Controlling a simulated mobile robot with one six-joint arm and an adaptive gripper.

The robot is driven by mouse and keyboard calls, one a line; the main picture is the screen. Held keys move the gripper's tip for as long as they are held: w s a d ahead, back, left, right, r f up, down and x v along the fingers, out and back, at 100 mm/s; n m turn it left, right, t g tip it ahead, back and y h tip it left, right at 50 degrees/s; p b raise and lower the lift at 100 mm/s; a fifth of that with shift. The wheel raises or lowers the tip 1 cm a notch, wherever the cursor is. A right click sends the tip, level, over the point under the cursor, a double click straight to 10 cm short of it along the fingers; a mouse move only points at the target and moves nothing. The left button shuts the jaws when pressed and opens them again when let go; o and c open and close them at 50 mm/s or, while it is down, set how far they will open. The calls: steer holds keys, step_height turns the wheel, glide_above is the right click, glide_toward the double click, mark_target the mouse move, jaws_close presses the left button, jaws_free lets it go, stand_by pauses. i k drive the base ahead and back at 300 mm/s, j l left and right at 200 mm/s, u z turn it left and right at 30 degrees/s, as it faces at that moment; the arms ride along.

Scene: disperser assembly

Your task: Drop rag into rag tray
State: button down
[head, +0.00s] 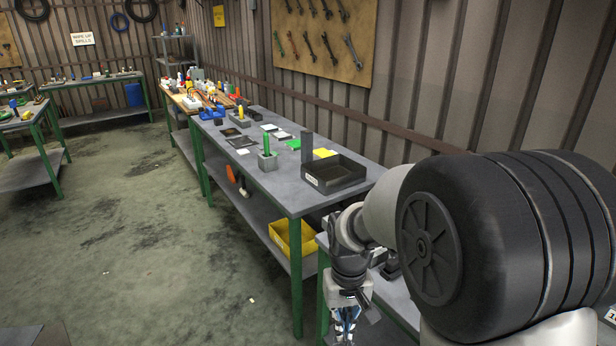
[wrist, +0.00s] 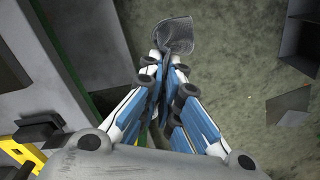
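My gripper (head: 346,325) hangs low in the head view, pointing down beside the near bench. In the wrist view my gripper (wrist: 168,62) has its blue-and-white fingers drawn together. A grey, cloth-like piece, apparently the rag (wrist: 174,36), is pinched at the fingertips and sticks out beyond them, above the floor. A black open tray (head: 333,174) with a white label sits on the bench in the head view; its label is too small to read, so I cannot tell if it is the rag tray. My gripper is in front of it and lower.
The long green-legged bench (head: 295,207) holds small parts and a green cylinder (head: 267,146). A yellow bin (head: 291,238) is on its lower shelf. In the wrist view, a dark open box (wrist: 298,45) and a grey flat piece (wrist: 288,106) are at the right. Open floor lies left.

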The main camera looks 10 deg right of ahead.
mark_target(330, 175)
steer(key=i+j+u, duration=0.6)
steer(key=i, duration=0.25)
steer(key=i+u, duration=0.35)
steer(key=i+z, duration=0.4)
steer(key=i+j+z, duration=0.6)
steer(key=i+z, duration=0.15)
steer(key=i+j+z, duration=0.1)
steer(key=i+z, duration=0.15)
steer(key=z, duration=0.15)
steer(key=i+j+z, duration=0.1)
steer(key=z, duration=0.35)
steer(key=i+j+z, duration=0.4)
steer(key=k+l, duration=0.1)
steer(key=l, duration=0.05)
